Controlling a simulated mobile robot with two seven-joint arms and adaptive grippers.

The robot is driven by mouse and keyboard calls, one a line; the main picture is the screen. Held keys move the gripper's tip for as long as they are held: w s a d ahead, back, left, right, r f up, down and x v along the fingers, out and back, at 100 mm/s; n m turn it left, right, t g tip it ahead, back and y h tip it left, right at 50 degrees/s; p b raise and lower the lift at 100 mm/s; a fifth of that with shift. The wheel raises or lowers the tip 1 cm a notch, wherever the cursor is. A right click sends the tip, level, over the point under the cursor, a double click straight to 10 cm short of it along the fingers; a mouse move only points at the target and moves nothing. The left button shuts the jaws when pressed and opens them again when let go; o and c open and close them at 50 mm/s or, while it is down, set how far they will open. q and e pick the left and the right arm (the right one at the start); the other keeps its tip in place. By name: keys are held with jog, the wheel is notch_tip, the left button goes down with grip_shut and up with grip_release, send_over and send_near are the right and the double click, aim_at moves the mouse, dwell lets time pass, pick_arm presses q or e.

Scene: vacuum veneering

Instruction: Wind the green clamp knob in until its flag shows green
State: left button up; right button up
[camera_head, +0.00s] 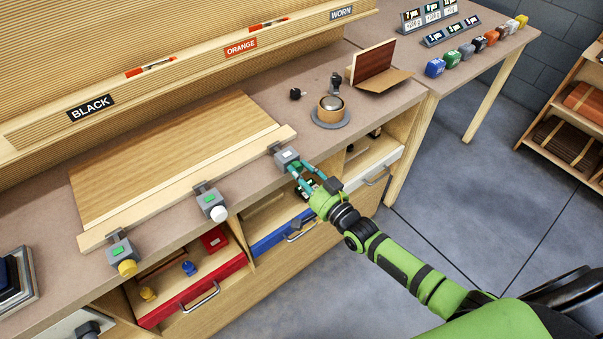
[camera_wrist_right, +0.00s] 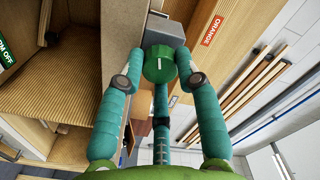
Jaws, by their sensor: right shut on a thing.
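The green clamp knob (camera_wrist_right: 159,69) shows in the right wrist view with a white mark on its face. It sits on a grey clamp body (camera_wrist_right: 166,32). My right gripper (camera_wrist_right: 159,80) is shut on the knob, one teal finger at each side. In the head view this clamp (camera_head: 286,156) is the rightmost on the wooden bar (camera_head: 170,190), and my fingers hide its knob. I cannot make out its flag's colour surely. The yellow-knob clamp (camera_head: 121,250) and white-knob clamp (camera_head: 210,201) show green flags. My left gripper is not in view.
A veneered panel (camera_head: 170,150) lies behind the bar. Below the bench front, a red drawer (camera_head: 195,290) and a blue drawer (camera_head: 270,242) stand open near my right arm. A cup-like pot (camera_head: 330,108) stands on the bench to the right.

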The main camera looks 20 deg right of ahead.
jog(key=shift+w+d+r, duration=0.1)
jog(key=shift+w+r, duration=0.05)
jog(key=shift+r, duration=0.15)
jog(key=o, duration=1.2)
jog(key=shift+c, duration=0.2)
jog(key=shift+f, duration=0.15)
jog(key=shift+s+f, duration=0.1)
jog(key=shift+s, duration=0.15)
jog(key=v, duration=1.1)
jog(key=shift+s+d, duration=0.15)
jog(key=shift+s, duration=0.15)
